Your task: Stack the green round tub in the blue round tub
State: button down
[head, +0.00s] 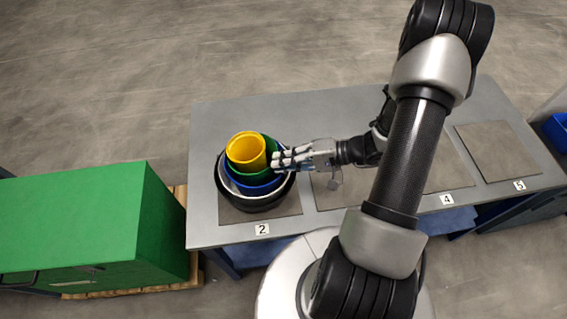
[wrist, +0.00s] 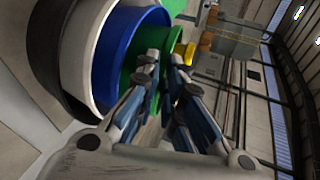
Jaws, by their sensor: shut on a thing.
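The green round tub (head: 255,178) sits inside the blue round tub (head: 262,188) on the left of the table in the head view. A yellow tub (head: 245,148) stands inside the green one and rises above it. My gripper (head: 280,160) comes in from the right and is shut on the green tub's right rim. In the wrist view the fingers (wrist: 163,62) pinch the green wall (wrist: 125,72), with the blue tub (wrist: 118,38) beside it. Whether the green tub rests on the blue tub's floor is hidden.
A white tub (head: 230,177) and a wide black tub (head: 262,204) surround the blue one. They stand on the mat marked 2 (head: 290,206). Bare mats lie to the right, including mat 5 (head: 497,150). A green box (head: 75,220) stands left of the table.

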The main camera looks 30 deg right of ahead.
jog(key=shift+f, duration=0.5)
jog(key=c, duration=2)
grip_release()
jog(key=p+v, duration=0.1)
jog(key=v, duration=1.1)
jog(key=shift+p, duration=0.3)
jog(key=shift+r, duration=0.15)
